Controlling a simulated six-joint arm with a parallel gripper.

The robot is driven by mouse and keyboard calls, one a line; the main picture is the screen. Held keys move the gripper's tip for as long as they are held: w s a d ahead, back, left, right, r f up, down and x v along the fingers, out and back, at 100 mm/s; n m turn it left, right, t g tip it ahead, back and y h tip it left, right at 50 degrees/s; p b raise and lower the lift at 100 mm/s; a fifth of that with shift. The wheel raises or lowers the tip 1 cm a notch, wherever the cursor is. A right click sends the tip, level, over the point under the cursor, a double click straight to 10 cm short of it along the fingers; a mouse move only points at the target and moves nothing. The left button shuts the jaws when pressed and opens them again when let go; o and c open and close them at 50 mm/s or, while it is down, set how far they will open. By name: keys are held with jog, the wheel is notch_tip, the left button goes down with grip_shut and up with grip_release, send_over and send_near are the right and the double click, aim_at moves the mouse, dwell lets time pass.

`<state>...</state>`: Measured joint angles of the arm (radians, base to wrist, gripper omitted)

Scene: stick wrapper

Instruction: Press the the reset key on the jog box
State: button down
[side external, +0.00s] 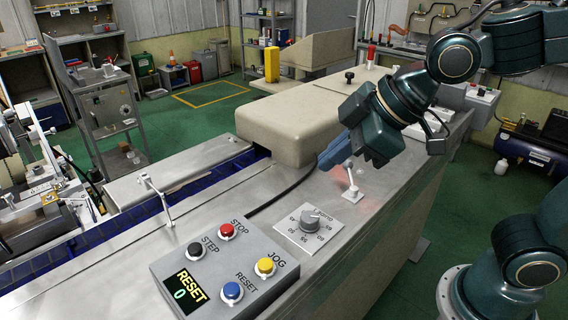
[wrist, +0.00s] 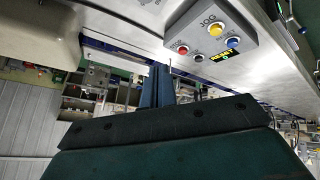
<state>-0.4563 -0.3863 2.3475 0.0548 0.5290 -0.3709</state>
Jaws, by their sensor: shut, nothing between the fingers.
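The jog box (side external: 211,266) is a grey box on the metal machine top, at the lower left of the side external view. Its reset key (side external: 231,292) is a blue round button beside the word RESET; a lit display (side external: 188,290) reads RESET and 0. My gripper (side external: 328,160) is shut and empty, above the machine top, behind and to the right of the box. Its fingers (wrist: 158,72) also show in the wrist view, apart from the box.
Red stop (side external: 227,231), black step (side external: 195,249) and yellow jog (side external: 265,266) keys share the box. A dial plate (side external: 311,229) and a small white lever (side external: 351,190) stand to its right. A beige cover (side external: 300,115) rises behind. Space above the box is clear.

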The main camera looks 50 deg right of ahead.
jog(key=w+a+n+y, duration=0.2)
jog(key=a+n, duration=0.3)
jog(key=a, duration=0.5)
jog(key=n+y, duration=0.1)
jog(key=n, duration=0.2)
send_over(240, 290)
jog(key=shift+f, duration=0.9)
jog(key=shift+f, duration=0.1)
jog(key=shift+f, duration=4.3)
jog(key=shift+f, duration=0.15)
jog(key=shift+f, duration=0.3)
jog(key=shift+f, duration=0.45)
jog(key=shift+r, duration=0.9)
